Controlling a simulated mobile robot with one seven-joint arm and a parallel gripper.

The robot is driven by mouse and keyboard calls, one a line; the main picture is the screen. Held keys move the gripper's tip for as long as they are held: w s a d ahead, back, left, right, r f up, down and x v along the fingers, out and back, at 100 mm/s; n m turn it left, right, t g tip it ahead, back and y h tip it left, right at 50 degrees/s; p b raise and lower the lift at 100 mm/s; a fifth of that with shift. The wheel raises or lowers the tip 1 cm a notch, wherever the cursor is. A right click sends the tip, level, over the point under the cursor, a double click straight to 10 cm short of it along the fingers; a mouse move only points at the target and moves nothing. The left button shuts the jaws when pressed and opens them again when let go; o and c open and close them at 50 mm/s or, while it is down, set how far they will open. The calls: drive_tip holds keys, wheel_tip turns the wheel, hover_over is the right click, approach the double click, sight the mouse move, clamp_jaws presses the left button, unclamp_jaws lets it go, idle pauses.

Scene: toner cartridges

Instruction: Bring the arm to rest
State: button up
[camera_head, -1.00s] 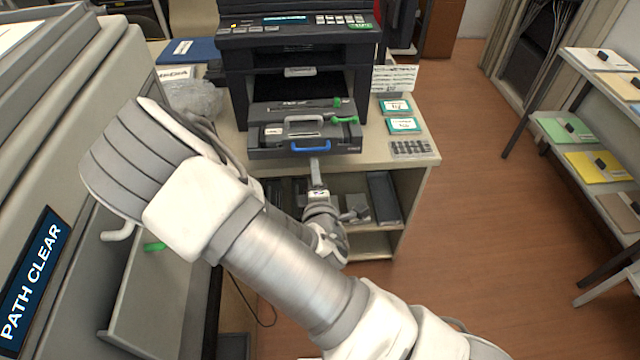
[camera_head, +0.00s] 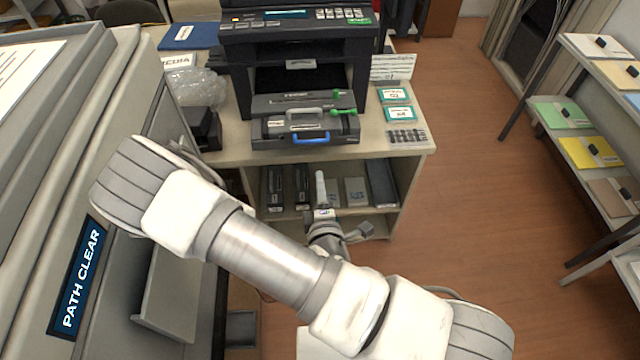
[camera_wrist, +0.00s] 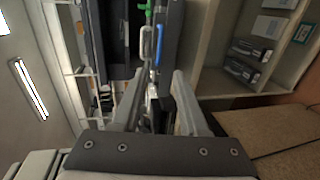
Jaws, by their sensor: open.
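My arm reaches across the head view, and my gripper (camera_head: 320,180) is below and in front of the table's front edge, near the open shelf. In the wrist view my gripper (camera_wrist: 158,85) has its two fingers spread with nothing held between them. A dark cartridge unit (camera_head: 275,138) with a grey handle, a blue handle and a green lever sits on the table in front of the printer. Its blue handle (camera_wrist: 157,45) shows beyond the fingers in the wrist view. The gripper is apart from the unit.
The black printer (camera_head: 235,55) stands behind the unit on the table (camera_head: 395,155). Boxes stand on the shelf (camera_head: 290,214) below. A large grey machine with a "PATH CLEAR" display (camera_head: 78,275) is at left. A rack (camera_head: 555,135) stands right; the floor (camera_head: 470,180) between is clear.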

idle(0.5)
wheel_tip(320, 180, up, 16)
drive_tip(key=d+m+g+y, duration=0.1)
drive_tip(key=d+m+g, duration=0.1)
drive_tip(key=m+g, duration=0.95)
drive_tip(key=s+d+r+m+t+h, duration=0.1)
drive_tip(key=s+d+r+m, duration=0.6)
drive_tip(key=s+d+r, duration=0.3)
drive_tip(key=s+r, duration=0.3)
drive_tip(key=s, duration=0.2)
drive_tip(key=shift+d+r+h, duration=0.2)
drive_tip(key=shift+d+h, duration=0.15)
drive_tip(key=shift+h, duration=0.05)
